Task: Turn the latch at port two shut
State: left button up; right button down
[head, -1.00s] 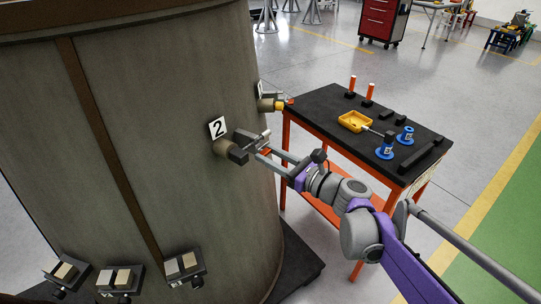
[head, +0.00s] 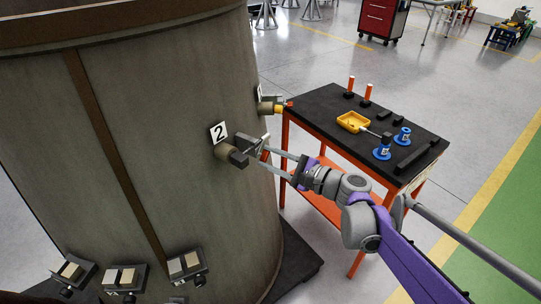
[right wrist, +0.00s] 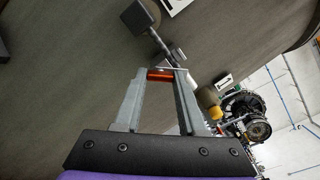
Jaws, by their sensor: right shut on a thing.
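Port two, marked by a white "2" plate (head: 218,132), is on the side of the large grey-brown drum. Its fitting has a brown round stub (head: 224,152) and dark blocks (head: 239,158). The latch's orange-red handle (head: 264,155) sticks out to the right of the fitting. My right gripper (head: 263,157) reaches in from the right and is shut on this handle. In the right wrist view the handle (right wrist: 160,74) lies crosswise between the fingertips. The latch's exact angle is hard to read. My left gripper is not in view.
A second port with a yellow-orange part (head: 279,108) is farther right on the drum (head: 180,90). A black-topped orange cart (head: 325,110) behind my right arm carries a yellow tray (head: 353,122) and blue parts. Several block fittings (head: 124,278) sit low on the drum.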

jog(key=shift+r+n+g+p, duration=0.2)
jog(key=shift+n+p, duration=0.55)
jog(key=shift+n, duration=1.4)
jog(key=shift+f+n+g+p, duration=0.1)
jog(key=shift+n+g+p, duration=0.4)
jog(key=shift+n, duration=1.65)
jog(key=shift+c, duration=2.4)
grip_release()
jog(key=shift+d, duration=0.15)
jog(key=v, duration=1)
jog(key=shift+s+r, duration=0.15)
jog(key=shift+s, duration=0.2)
jog(key=shift+d, duration=0.15)
